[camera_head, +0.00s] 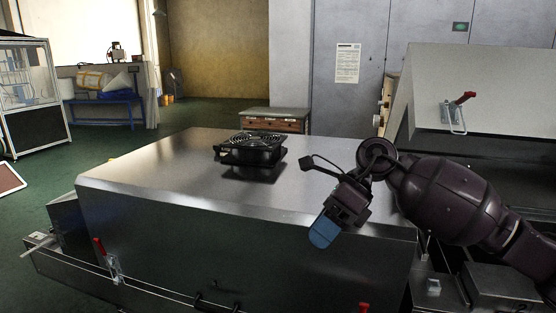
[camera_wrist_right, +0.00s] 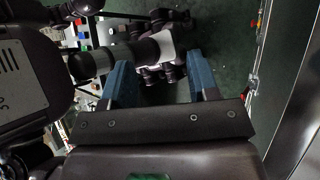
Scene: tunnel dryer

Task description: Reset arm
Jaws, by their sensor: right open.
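My right arm comes in from the right in the head view. Its gripper (camera_head: 324,232) with blue fingers hangs in front of the metal dryer housing (camera_head: 190,180), pointing down and to the left. In the right wrist view the two blue fingers of the right gripper (camera_wrist_right: 161,78) stand apart, with nothing held between them. Whether the gripper touches the housing is hard to tell from the head view; it looks clear of it. My left gripper does not show.
A black fan (camera_head: 250,150) sits on top of the housing. A red-handled latch (camera_head: 112,260) is on its front left. A raised metal cover (camera_head: 480,95) with another red-handled latch (camera_head: 455,112) stands right, behind my arm. Green floor (camera_head: 40,240) lies open at left.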

